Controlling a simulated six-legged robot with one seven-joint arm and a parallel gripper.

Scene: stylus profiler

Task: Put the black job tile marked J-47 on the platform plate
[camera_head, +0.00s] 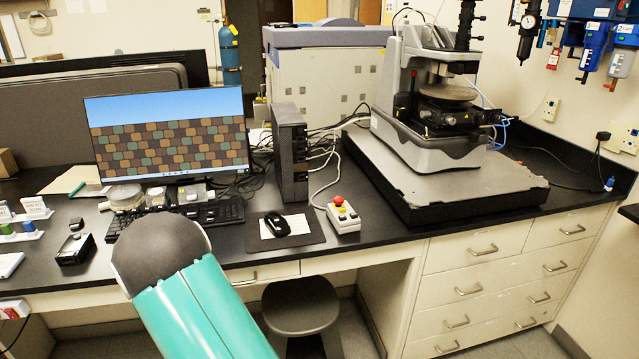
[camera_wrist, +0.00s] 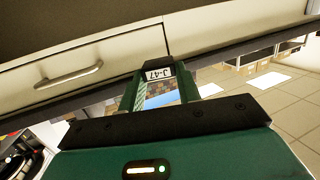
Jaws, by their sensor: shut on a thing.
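My gripper (camera_wrist: 159,88) shows in the wrist view with its two green fingers shut on the black J-47 tile (camera_wrist: 157,64). The tile's white label reads J-47 and sits between the fingertips. In the head view, my own teal arm with its dark rounded joint covers the front left; the gripper and tile cannot be seen there. The platform plate (camera_head: 450,178) is the wide grey slab on the right of the bench, under the stylus profiler (camera_head: 430,100). Its front and right parts are bare. The tile is apart from the plate.
A monitor (camera_head: 170,135), black computer tower (camera_head: 290,150), mouse (camera_head: 276,224) and control box with a red button (camera_head: 343,215) stand left of the plate. Cables run between tower and profiler. Drawers (camera_head: 490,270) and a stool (camera_head: 300,305) are below the bench edge.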

